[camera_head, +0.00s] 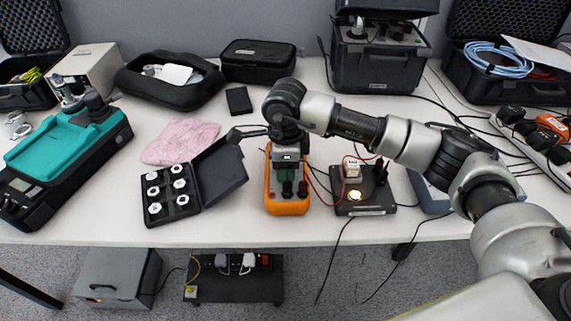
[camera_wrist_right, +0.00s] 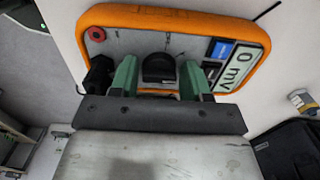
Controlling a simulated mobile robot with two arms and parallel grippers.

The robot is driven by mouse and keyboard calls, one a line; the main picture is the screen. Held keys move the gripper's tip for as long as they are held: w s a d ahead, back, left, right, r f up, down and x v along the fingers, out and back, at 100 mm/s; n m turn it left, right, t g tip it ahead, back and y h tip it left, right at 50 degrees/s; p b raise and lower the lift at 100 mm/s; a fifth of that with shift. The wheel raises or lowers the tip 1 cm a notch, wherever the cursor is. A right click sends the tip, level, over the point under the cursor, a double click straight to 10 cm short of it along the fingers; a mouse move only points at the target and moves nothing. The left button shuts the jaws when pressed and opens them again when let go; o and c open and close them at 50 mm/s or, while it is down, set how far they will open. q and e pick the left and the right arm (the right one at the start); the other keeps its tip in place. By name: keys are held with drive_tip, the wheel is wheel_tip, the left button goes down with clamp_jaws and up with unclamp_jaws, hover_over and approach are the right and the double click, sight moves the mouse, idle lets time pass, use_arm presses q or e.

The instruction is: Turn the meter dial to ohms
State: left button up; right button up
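The orange meter (camera_head: 287,207) lies on the table, largely covered by my right gripper in the head view. In the right wrist view, the meter (camera_wrist_right: 150,14) shows its display (camera_wrist_right: 236,64) reading "0 mV". Its black dial (camera_wrist_right: 158,69) sits between the two green fingers of my right gripper (camera_wrist_right: 158,75). The fingers are spread on either side of the dial, with a narrow gap seeming to show at each side. I cannot tell the dial's pointer setting. In the head view, my right gripper (camera_head: 290,172) is over the meter. My left gripper is not in view.
An open black case of white-capped pieces (camera_head: 181,208) lies left of the meter. A black box with a lit yellow button (camera_head: 352,209) and red and black leads stands close on its right. A pink cloth (camera_head: 178,141) and teal-topped device (camera_head: 62,150) are farther left.

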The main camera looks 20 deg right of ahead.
drive_tip(key=shift+o, duration=1.2)
